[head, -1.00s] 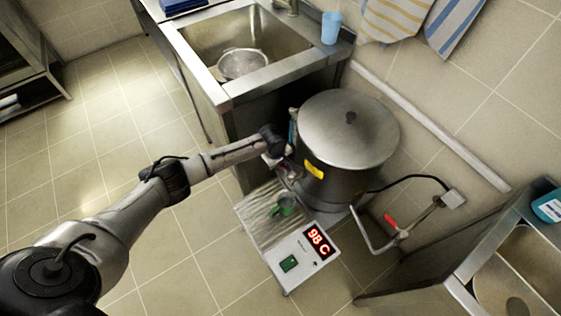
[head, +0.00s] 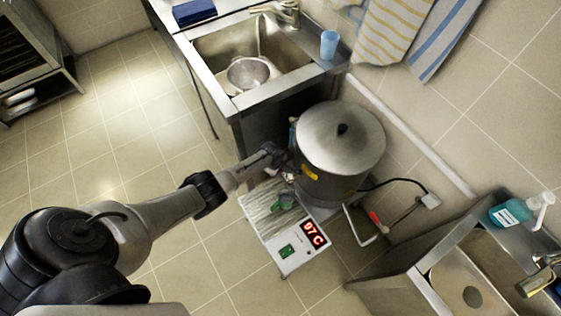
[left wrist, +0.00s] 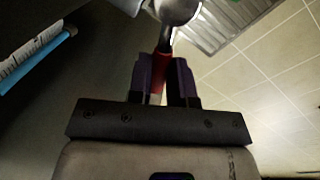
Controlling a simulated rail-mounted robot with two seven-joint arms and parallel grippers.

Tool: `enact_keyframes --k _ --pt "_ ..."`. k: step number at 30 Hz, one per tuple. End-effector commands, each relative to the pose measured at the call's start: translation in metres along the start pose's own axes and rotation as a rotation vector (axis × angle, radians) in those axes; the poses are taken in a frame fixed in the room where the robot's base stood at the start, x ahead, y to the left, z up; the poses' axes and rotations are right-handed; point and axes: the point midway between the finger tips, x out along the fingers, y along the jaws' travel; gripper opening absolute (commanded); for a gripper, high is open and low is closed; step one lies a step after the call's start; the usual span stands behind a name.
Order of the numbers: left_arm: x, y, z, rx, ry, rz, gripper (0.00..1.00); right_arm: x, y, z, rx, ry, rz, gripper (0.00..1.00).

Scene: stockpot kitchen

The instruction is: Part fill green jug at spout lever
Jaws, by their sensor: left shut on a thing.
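The green jug (head: 281,203) stands on the ribbed drain top of the low stand (head: 262,217), in front of the big lidded steel pot (head: 340,140). My left gripper (head: 284,165) reaches the pot's lower left side in the head view. In the left wrist view my left gripper (left wrist: 165,85) is shut on the red spout lever (left wrist: 158,68), with a purple finger on each side. The silver spout (left wrist: 172,10) shows just beyond it. I cannot see the jug's inside or any flow. My right gripper is not in view.
The stand's red display (head: 314,234) reads 97 C, beside a green switch (head: 288,251). A sink (head: 258,60) with a strainer is behind left; a second counter (head: 470,265) is at the right. A red-handled pipe (head: 374,217) juts out right of the pot.

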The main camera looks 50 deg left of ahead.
Motion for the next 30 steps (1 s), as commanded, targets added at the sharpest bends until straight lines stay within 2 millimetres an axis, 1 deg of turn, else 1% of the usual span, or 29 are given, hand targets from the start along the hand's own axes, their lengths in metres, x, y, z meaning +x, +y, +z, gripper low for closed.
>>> enact_keyframes --k 1,3,7,15,16,21,23,30 --pt "-0.0064 0.001 0.0018 -0.034 0.002 0.002 0.0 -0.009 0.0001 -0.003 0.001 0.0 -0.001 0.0" --pt "-0.0052 -0.0014 0.0022 -0.069 0.009 0.002 0.0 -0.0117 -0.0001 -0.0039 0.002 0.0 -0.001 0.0" --pt "-0.0031 -0.0038 0.0018 -0.097 0.016 0.002 0.0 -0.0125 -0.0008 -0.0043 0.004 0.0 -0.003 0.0" --pt "-0.0023 -0.0042 0.0018 -0.097 0.016 0.001 0.0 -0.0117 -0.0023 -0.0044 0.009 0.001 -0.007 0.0" --pt "-0.0023 -0.0042 0.0018 -0.096 0.016 0.001 0.22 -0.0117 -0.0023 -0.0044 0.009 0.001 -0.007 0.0" --pt "-0.0018 -0.0051 0.0017 -0.095 0.017 0.0 0.39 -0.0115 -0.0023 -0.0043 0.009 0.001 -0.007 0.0" --pt "-0.0016 -0.0054 0.0016 -0.095 0.017 -0.001 0.44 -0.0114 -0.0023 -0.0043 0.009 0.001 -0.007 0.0" --pt "-0.002 -0.0059 0.0015 -0.095 0.017 -0.002 0.45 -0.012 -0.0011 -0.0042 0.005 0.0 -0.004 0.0"
